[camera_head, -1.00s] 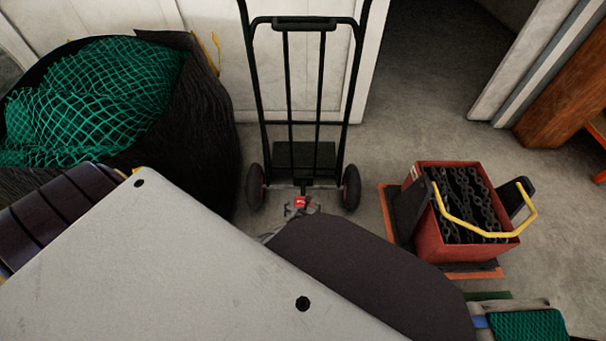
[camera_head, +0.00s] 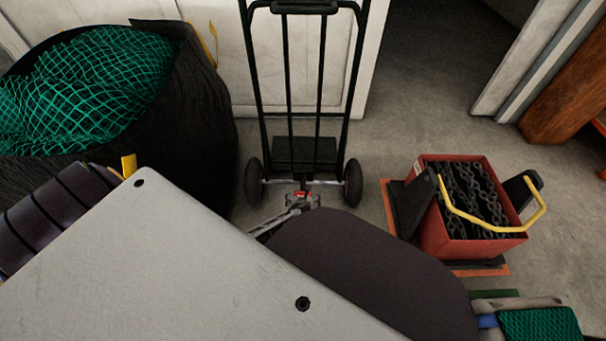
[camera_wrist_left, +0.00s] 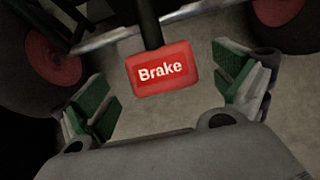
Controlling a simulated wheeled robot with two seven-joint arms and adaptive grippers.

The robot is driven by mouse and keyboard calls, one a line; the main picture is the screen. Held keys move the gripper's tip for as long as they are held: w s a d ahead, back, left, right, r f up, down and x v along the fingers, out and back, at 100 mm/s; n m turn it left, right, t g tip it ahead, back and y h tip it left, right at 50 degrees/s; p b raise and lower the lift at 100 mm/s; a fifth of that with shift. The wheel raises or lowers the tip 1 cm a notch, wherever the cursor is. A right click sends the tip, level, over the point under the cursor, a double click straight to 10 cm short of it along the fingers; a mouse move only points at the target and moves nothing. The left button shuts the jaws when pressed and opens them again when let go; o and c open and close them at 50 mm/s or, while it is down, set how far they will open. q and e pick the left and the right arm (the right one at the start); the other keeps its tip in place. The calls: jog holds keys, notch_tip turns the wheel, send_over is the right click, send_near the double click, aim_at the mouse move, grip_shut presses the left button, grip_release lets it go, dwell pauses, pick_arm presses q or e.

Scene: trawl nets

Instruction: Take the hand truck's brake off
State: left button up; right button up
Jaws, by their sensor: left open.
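The hand truck (camera_head: 305,100) stands upright by the pale wall, its two black wheels on the floor. Its red brake pedal (camera_wrist_left: 161,69), lettered "Brake", hangs on a dark bar below the axle in the left wrist view. It also shows small and red in the head view (camera_head: 301,194). My left gripper (camera_wrist_left: 168,95) is open, its green-padded fingers to the left and right of the pedal, apart from it. In the head view my left gripper is at the pedal, mostly hidden by my own arm.
A red crate of chains (camera_head: 467,243) with a yellow handle stands on the floor at the right. Floor between truck and crate is clear.

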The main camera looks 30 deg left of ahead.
pick_arm(q)
jog(key=shift+b+x, duration=0.7)
jog(key=shift+x, duration=0.45)
jog(key=shift+w+a+f, duration=0.1)
jog(key=shift+w+f, duration=0.15)
jog(key=shift+f, duration=0.05)
jog(key=c, duration=1.4)
jog(key=shift+c, duration=0.2)
